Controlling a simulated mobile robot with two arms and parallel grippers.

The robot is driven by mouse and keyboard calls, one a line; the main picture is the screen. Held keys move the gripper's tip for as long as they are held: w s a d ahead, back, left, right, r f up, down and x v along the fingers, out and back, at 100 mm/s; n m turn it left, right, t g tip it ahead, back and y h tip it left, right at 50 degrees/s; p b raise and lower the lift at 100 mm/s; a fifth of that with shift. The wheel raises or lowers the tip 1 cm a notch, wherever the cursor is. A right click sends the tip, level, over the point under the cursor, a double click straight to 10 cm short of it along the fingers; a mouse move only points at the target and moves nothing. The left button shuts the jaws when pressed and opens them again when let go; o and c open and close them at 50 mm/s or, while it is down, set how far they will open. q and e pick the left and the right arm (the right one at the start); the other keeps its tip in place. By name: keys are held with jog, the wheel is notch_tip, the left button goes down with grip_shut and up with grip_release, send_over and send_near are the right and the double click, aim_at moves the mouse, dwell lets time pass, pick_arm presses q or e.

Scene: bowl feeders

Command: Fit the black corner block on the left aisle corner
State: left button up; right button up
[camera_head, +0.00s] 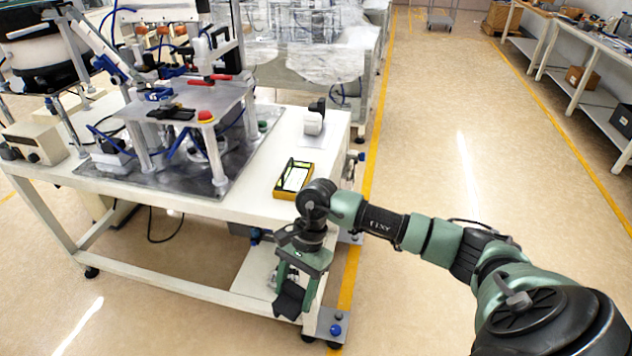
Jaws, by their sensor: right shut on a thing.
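My right gripper (298,280) points down in front of the near right end of the white workbench (240,206), beside the aisle. It is shut on the black corner block (289,303), which hangs below the green fingers, apart from the tabletop. The block shows against the bench's lower frame and shelf. The bench's near aisle-side corner is partly hidden behind my right wrist. My left gripper is not in view.
A yellow-rimmed tray (293,180) and a white device (313,122) stand on the bench near its aisle edge. A feeder machine with a red button (206,116) fills the bench's left part. The aisle floor (440,150) is clear.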

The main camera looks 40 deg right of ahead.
pick_arm(q)
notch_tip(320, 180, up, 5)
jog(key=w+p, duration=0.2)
jog(key=p, duration=0.3)
pick_arm(e)
jog(key=w+d+r+m+t+h, duration=0.2)
jog(key=w+d+r+m+h, duration=0.4)
jog(key=m, duration=1)
jog(key=w+d+r+m+t+h, duration=0.25)
jog(key=w+d+m, duration=0.75)
jog(key=m, duration=0.5)
pick_arm(q)
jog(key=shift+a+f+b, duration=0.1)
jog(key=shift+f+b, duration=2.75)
jog(key=shift+b, duration=0.25)
pick_arm(e)
notch_tip(320, 180, down, 7)
jog(key=a, duration=0.1)
jog(key=shift+w+m+y, duration=0.35)
jog(key=shift+m, duration=0.05)
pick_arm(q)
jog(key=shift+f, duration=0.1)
pick_arm(e)
jog(key=o, duration=1.4)
